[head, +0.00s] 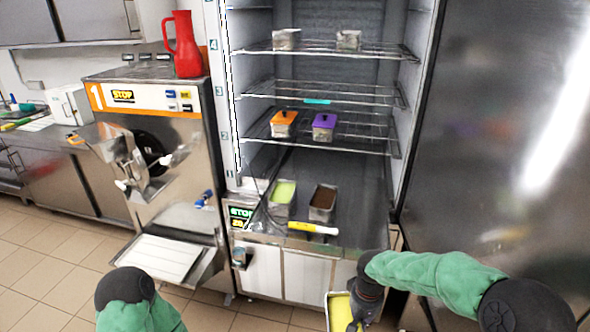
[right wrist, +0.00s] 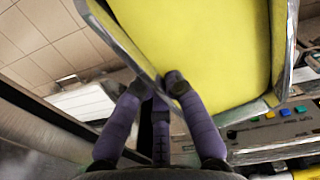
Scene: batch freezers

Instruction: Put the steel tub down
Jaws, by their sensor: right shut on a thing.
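The steel tub with yellow contents (head: 342,312) is at the bottom of the head view, in front of the open cabinet and below its lower ledge. My right gripper (head: 357,318) is shut on the tub's edge. In the right wrist view the tub (right wrist: 274,98) fills the upper right, and the fingers of my right gripper (right wrist: 155,84) pinch its wall. The tub's near end is cut off in the head view. My left arm's green sleeve shows at the bottom left; its gripper is out of view.
On the open cabinet's bottom surface (head: 345,165) stand a tub with green contents (head: 283,192) and one with brown contents (head: 323,198). A yellow marker-like object (head: 313,228) lies at the front edge. Wire shelves hold other tubs. A machine (head: 160,85) with a red jug (head: 184,48) stands left.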

